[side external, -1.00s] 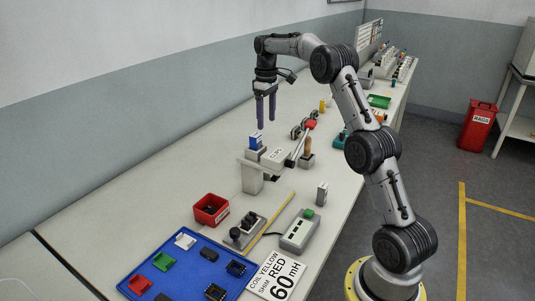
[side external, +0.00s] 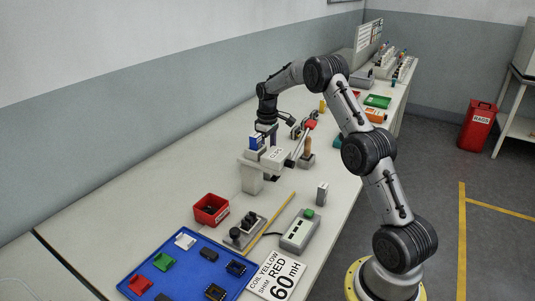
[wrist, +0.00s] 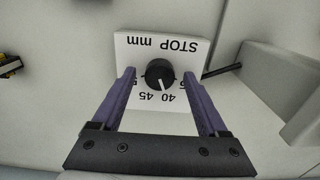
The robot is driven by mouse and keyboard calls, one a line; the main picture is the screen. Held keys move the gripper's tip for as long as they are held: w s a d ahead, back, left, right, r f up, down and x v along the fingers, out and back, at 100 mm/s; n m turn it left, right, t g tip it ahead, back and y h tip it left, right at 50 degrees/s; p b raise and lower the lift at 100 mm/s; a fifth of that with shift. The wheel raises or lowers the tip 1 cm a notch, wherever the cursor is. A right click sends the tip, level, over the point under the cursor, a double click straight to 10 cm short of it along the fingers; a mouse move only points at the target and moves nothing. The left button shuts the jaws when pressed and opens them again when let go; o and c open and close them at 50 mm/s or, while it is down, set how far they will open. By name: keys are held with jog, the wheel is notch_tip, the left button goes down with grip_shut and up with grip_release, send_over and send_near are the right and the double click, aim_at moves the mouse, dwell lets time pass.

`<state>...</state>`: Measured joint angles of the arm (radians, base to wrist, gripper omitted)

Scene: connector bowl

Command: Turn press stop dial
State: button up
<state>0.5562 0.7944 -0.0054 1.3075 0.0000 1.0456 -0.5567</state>
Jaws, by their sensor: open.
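The press stop dial (wrist: 160,73) is a black round knob on a white plate (wrist: 125,46) marked "STOP mm", upside down in the wrist view. Its white pointer line faces the lower edge of the picture, near the printed 40 and 45. My gripper (wrist: 157,76) is open, with one purple finger on each side of the knob; whether they touch it I cannot tell. The dial is hidden there.
The press lever with a red end (side external: 311,125) and a wooden handle (side external: 308,146) stand close to the right. A red bin (side external: 211,209), blue tray (side external: 180,265) and grey box with a green button (side external: 299,232) lie in front. The table to the left is clear.

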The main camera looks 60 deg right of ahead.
grip_shut()
dwell(0.5)
jog(key=shift+m, duration=0.3)
jog(key=m, duration=0.4)
jog(key=shift+m, duration=2)
grip_release()
